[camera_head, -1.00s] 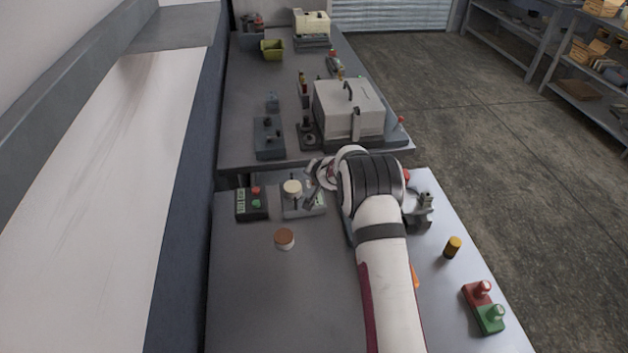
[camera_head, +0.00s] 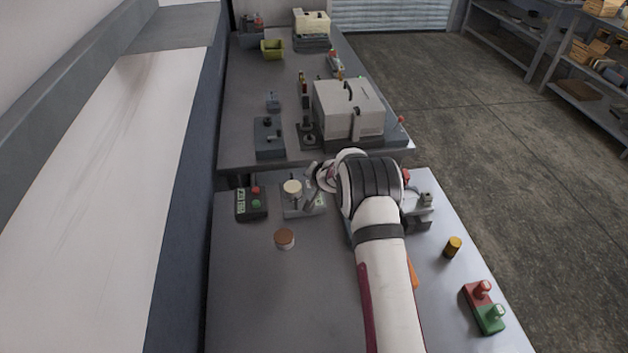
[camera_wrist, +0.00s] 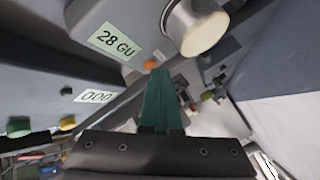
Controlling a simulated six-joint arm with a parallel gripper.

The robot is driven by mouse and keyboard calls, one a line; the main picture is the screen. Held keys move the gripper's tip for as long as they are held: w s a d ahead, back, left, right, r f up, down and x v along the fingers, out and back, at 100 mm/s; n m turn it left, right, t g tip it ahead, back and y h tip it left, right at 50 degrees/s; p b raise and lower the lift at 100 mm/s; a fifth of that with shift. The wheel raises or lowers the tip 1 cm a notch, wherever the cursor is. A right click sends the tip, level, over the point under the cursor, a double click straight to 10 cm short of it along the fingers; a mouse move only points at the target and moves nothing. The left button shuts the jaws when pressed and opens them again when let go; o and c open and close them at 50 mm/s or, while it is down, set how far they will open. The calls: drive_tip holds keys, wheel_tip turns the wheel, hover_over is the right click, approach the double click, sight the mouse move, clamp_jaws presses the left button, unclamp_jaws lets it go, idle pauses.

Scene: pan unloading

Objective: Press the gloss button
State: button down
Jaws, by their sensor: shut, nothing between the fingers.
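The gloss meter is a grey block (camera_head: 300,211) with a cream-topped round post (camera_head: 292,187). In the wrist view its face (camera_wrist: 122,15) carries a "28 GU" display (camera_wrist: 115,40), and the post (camera_wrist: 197,27) stands to the right. A small orange button (camera_wrist: 150,64) sits on the meter just past my fingertips. My gripper (camera_wrist: 160,73) is shut and empty, its teal fingers pointing at the button. The tips overlap the button's lower edge in view; I cannot tell whether they touch it. In the head view my gripper (camera_head: 311,197) is beside the meter, partly hidden by my wrist.
A dark box with red and green buttons (camera_head: 251,204) stands left of the meter. A brown-topped round piece (camera_head: 284,239) lies in front. A lidded grey box (camera_head: 348,108) is on the far table. A red and green button box (camera_head: 484,308) sits near right.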

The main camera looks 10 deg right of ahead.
drive_tip(key=shift+r, duration=0.95)
drive_tip(key=shift+r, duration=2.5)
wheel_tip(320, 180, up, 5)
drive_tip(key=y, duration=0.1)
hover_over(307, 197)
drive_tip(key=s+a+r+n+g+y, duration=0.15)
drive_tip(key=s+r, duration=0.25)
drive_tip(key=s, duration=0.4)
drive_tip(key=s+a+r+n+g, duration=0.1)
drive_tip(key=s+a+r+g, duration=0.15)
drive_tip(key=s, duration=0.45)
drive_tip(key=s+d+g+h, duration=0.1)
drive_tip(key=s+g, duration=0.4)
drive_tip(key=s, duration=2.8)
drive_tip(key=shift+s+d+f+h, duration=0.15)
drive_tip(key=shift+s+d+h, duration=0.05)
drive_tip(key=shift+d+h, duration=0.2)
